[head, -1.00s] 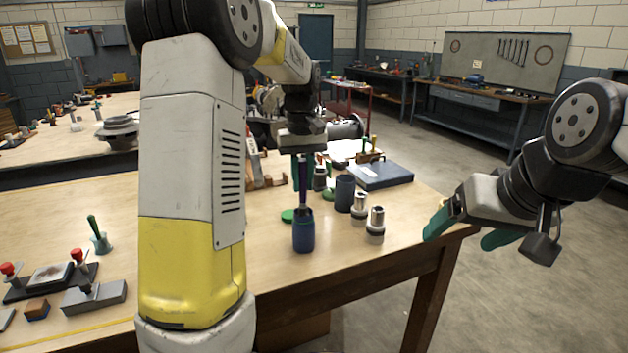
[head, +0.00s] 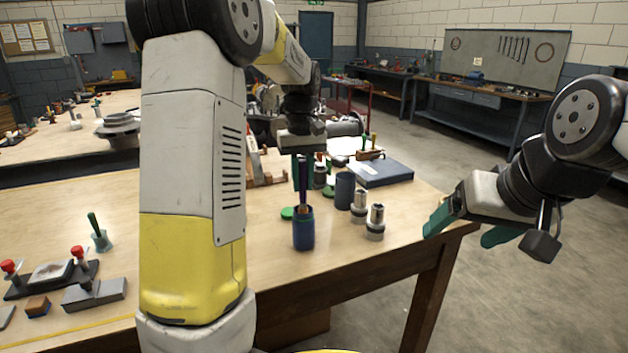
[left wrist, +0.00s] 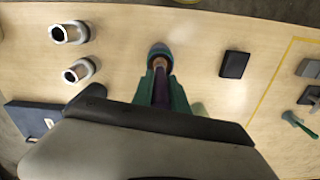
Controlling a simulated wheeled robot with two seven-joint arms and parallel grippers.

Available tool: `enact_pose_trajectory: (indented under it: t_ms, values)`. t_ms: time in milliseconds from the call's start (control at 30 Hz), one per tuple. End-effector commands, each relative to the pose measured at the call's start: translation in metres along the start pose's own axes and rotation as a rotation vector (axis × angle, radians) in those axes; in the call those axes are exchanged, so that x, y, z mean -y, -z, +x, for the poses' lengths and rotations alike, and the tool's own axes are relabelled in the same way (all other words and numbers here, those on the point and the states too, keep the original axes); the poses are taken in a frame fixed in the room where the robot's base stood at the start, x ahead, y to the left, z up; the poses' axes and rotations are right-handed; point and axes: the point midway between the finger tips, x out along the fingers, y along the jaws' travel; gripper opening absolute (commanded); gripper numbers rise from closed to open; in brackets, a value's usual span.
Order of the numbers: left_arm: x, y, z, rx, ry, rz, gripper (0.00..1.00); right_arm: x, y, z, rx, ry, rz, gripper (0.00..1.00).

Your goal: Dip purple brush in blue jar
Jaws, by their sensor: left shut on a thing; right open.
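The blue jar (head: 303,236) stands upright on the wooden table, right of my yellow and white arm link. My left gripper (head: 302,172) is above the jar, its green fingers shut on the purple brush (head: 303,192). The brush is upright, and its lower end is inside the jar's mouth and hidden. In the left wrist view the purple brush (left wrist: 160,88) runs between the fingers to the jar (left wrist: 159,51); how deep it reaches cannot be told. My right gripper (head: 470,232) is open and empty, beyond the table's right edge.
Two metal-topped cylinders (head: 375,220) and a dark blue cup (head: 345,191) stand right of the jar. A green lid (head: 288,213) lies behind it. A blue case (head: 383,172) lies at the back. Red-knobbed fixtures (head: 78,254) are at the left. The table in front of the jar is clear.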

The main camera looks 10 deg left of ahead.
Motion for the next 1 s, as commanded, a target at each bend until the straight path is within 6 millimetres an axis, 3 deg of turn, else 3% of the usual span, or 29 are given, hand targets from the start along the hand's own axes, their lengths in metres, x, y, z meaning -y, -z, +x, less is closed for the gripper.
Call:
enact_pose_trajectory:
  t_ms: [600, 1000]
  values:
    - [0.0, 0.0, 0.001, 0.002, 0.001, 0.0, 0.0, 0.0, 0.0, 0.0, 0.0, 0.0, 0.0, 0.8]
    - [0.0, 0.0, -0.031, -0.002, -0.001, 0.0, 0.0, 0.0, 0.0, 0.0, 0.0, 0.0, 0.0, 0.8]
